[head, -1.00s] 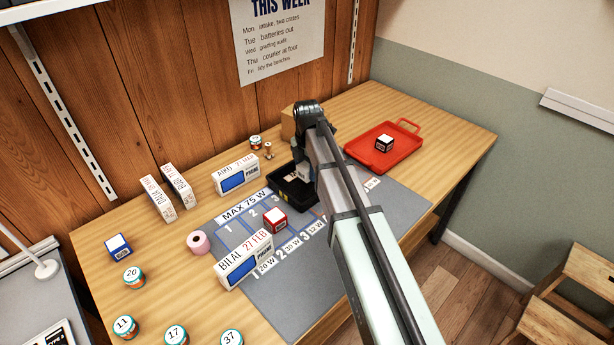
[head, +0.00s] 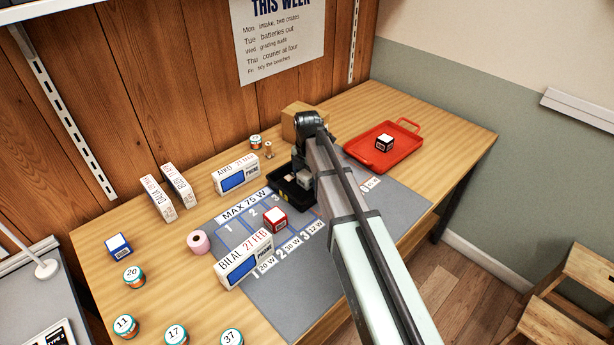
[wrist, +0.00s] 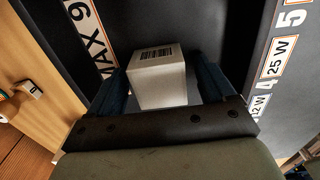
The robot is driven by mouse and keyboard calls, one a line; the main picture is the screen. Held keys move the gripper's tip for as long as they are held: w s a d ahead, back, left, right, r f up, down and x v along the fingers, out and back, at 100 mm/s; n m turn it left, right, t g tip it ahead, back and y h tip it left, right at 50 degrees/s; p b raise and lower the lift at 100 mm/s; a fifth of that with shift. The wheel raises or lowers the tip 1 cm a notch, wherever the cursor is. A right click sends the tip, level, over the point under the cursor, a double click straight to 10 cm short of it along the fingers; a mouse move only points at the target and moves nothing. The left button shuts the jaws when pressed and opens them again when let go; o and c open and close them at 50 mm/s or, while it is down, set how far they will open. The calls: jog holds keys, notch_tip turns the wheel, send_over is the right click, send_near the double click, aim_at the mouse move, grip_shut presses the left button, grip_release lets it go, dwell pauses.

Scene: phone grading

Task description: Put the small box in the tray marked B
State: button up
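A small pale box (wrist: 160,82) with a barcode on its top face is between the two fingers of my gripper (wrist: 162,85) in the wrist view. Narrow gaps show between it and the fingers, so the gripper looks open around it. The box is in or just above a black tray (head: 283,199) on the grey mat, and dark surface surrounds it in the wrist view. In the head view my gripper (head: 300,185) is low over that tray and partly hides both. A red tray (head: 408,150) is at the far right. I cannot read a B on either tray.
A black box with a white top (head: 384,142) lies in the red tray. A red box (head: 275,219) and a phone box (head: 244,260) stand left of my gripper; another phone box (head: 236,175) is behind. A cardboard block (head: 297,122) is close behind my arm.

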aim_at(307, 174)
jog(key=shift+r, duration=0.1)
notch_tip(307, 174, up, 12)
dwell(0.8)
